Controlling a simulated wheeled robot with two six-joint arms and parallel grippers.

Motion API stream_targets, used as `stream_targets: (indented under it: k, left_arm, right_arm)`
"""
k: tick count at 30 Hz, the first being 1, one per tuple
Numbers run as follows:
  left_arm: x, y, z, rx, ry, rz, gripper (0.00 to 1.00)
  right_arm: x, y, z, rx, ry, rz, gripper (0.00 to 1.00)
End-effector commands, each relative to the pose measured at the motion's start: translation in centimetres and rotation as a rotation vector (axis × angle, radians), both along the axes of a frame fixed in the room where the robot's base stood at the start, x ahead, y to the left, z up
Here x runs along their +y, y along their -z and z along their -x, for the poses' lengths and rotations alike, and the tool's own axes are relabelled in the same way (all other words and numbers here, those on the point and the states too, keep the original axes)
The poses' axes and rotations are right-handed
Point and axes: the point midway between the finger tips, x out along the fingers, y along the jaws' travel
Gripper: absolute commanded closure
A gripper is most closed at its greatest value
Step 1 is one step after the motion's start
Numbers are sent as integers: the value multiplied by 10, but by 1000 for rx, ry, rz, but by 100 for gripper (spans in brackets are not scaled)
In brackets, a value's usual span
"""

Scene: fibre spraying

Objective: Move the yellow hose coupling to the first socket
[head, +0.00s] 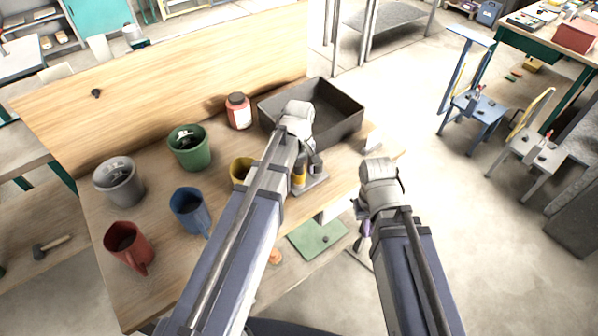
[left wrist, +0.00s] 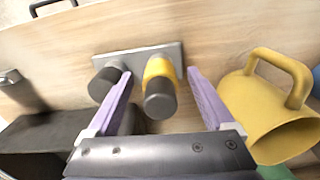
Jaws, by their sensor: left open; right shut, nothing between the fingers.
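The yellow hose coupling (left wrist: 159,72) has a dark grey end and stands in a grey socket plate (left wrist: 112,57); it also shows in the head view (head: 299,177). A plain dark grey cylinder (left wrist: 106,84) stands beside it on the same plate. My left gripper (left wrist: 160,73) is open, its purple fingers on either side of the yellow coupling with gaps visible. In the head view my left arm hides most of this gripper. My right gripper (head: 363,229) is shut and empty, off the table's front edge, partly hidden by its arm.
A yellow mug (left wrist: 262,105) stands close to my left gripper. A dark open box (head: 350,122) lies behind the plate. A red-and-white jar (head: 238,112), a green pot (head: 189,150), and grey, blue and red mugs stand left.

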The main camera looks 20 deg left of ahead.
Motion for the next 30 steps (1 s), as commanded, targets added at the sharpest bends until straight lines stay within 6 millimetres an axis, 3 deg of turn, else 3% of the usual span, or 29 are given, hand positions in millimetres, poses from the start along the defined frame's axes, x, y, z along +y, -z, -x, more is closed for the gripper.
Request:
stream_targets:
  k: [19, 30]
  left_arm:
    - [0, -72, 0, 0, 0, 0, 14]
    - [0, -76, 0, 0, 0, 0, 14]
  right_arm:
    - [0, -72, 0, 0, -2, 0, 100]
    - [0, -76, 0, 0, -2, 0, 100]
